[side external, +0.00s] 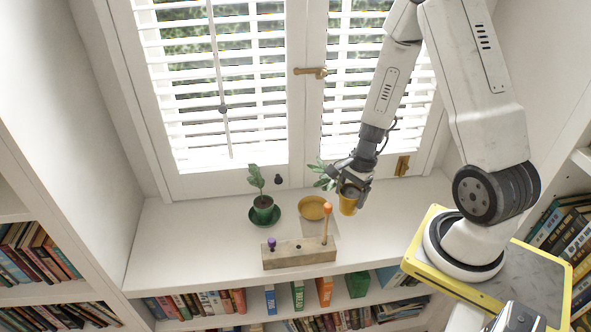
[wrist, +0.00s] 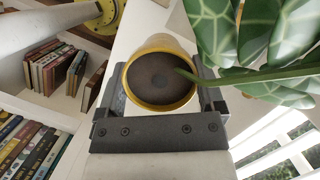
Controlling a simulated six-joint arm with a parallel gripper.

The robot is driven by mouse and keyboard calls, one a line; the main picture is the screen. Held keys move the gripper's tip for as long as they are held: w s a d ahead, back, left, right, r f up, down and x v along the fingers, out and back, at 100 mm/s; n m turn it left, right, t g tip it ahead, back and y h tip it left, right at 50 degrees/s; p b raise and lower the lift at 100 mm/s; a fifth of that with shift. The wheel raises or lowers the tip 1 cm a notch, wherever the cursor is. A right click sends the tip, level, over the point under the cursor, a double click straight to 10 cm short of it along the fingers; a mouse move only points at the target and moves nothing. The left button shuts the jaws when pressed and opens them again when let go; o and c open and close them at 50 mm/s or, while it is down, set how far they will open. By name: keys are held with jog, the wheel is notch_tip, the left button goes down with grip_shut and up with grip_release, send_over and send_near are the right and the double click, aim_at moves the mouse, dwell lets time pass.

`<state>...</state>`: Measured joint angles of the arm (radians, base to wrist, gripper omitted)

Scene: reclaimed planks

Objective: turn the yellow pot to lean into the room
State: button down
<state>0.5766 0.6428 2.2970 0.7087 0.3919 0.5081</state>
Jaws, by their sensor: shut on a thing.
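The yellow pot (side external: 348,205) holds dark soil and a leafy plant (side external: 322,175). My gripper (side external: 354,186) is shut on the pot, with one jaw on each side of it in the wrist view (wrist: 162,88). The pot is off to the right of the empty yellow saucer (side external: 311,208); I cannot tell how far it is above the sill. The stem leaves the yellow pot (wrist: 160,103) to the right in the wrist view, and its large pale-veined leaves (wrist: 265,35) fill the upper right. In the side view the leaves reach left of the pot, near the window.
A green pot (side external: 263,207) with a small plant stands on a green saucer (side external: 275,215) at the left. A wooden block (side external: 298,254) with purple and orange pegs lies along the sill's front edge. The shuttered window (side external: 230,85) is behind; bookshelves are below. The sill's (side external: 165,240) left end is clear.

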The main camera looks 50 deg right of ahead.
aim_at(349, 195)
jog(key=shift+r, duration=0.25)
dwell(0.4)
jog(key=shift+r, duration=1.25)
jog(key=shift+w+d, duration=0.1)
jog(key=shift+w, duration=0.05)
jog(key=shift+w+d+f, duration=0.2)
jog(key=shift+w+f, duration=0.15)
jog(key=shift+w, duration=0.15)
jog(key=shift+w+d+f+n+g, duration=0.15)
jog(key=shift+w+d+f+n, duration=0.5)
jog(key=shift+w+f, duration=1.35)
jog(key=shift+w+d+f+n+g, duration=0.2)
jog(key=shift+w+d+f+n, duration=0.45)
jog(key=shift+w+f, duration=1.3)
jog(key=shift+w+d+f+n+g, duration=0.15)
jog(key=shift+w+d+f+n, duration=0.5)
jog(key=shift+w+f, duration=1.35)
jog(key=shift+w, duration=0.1)
jog(key=shift+f, duration=1.35)
